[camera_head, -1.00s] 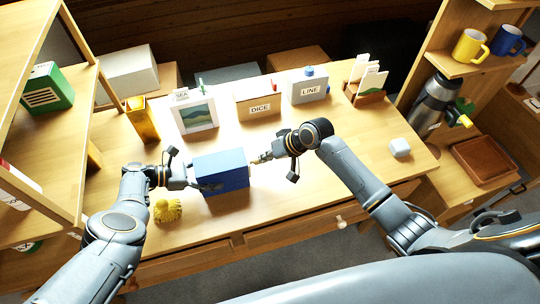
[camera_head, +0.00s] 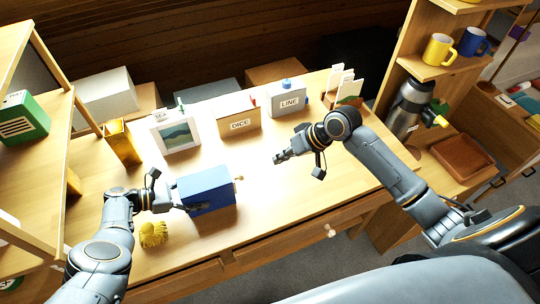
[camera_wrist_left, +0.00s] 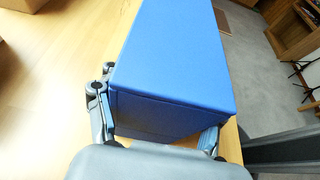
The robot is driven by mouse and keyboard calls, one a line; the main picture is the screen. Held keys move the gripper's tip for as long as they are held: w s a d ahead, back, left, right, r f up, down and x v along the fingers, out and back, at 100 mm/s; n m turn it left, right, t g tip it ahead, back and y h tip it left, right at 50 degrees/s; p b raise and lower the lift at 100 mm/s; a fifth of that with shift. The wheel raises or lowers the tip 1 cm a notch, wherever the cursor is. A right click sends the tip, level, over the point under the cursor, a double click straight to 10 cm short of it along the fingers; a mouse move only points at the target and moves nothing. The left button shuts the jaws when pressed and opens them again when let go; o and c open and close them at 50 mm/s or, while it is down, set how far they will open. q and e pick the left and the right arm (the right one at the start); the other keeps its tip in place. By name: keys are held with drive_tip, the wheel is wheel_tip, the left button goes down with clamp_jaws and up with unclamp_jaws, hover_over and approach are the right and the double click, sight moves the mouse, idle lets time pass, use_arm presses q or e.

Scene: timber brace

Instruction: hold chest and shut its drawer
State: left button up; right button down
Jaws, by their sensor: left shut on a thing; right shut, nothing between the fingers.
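The blue chest (camera_head: 207,188) stands on the wooden table (camera_head: 275,215). My left gripper (camera_head: 184,196) is shut on its left end. In the left wrist view the chest (camera_wrist_left: 175,60) fills the middle, with one finger at each side of it. The drawer's pale knob (camera_head: 239,178) sits close to the chest's right end; no clear gap shows there, but the drawer front is mostly hidden. My right gripper (camera_head: 280,158) is shut and empty, above the table to the right of the knob and apart from it.
A yellow brush-like thing (camera_head: 153,233) lies by my left gripper. A picture frame (camera_head: 175,136), the DICE box (camera_head: 239,123) and the LINE box (camera_head: 289,102) stand at the back. The table in front of the chest is clear.

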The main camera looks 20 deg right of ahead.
use_arm(q)
drive_tip(key=o, duration=1.4)
drive_tip(key=shift+a, duration=0.1)
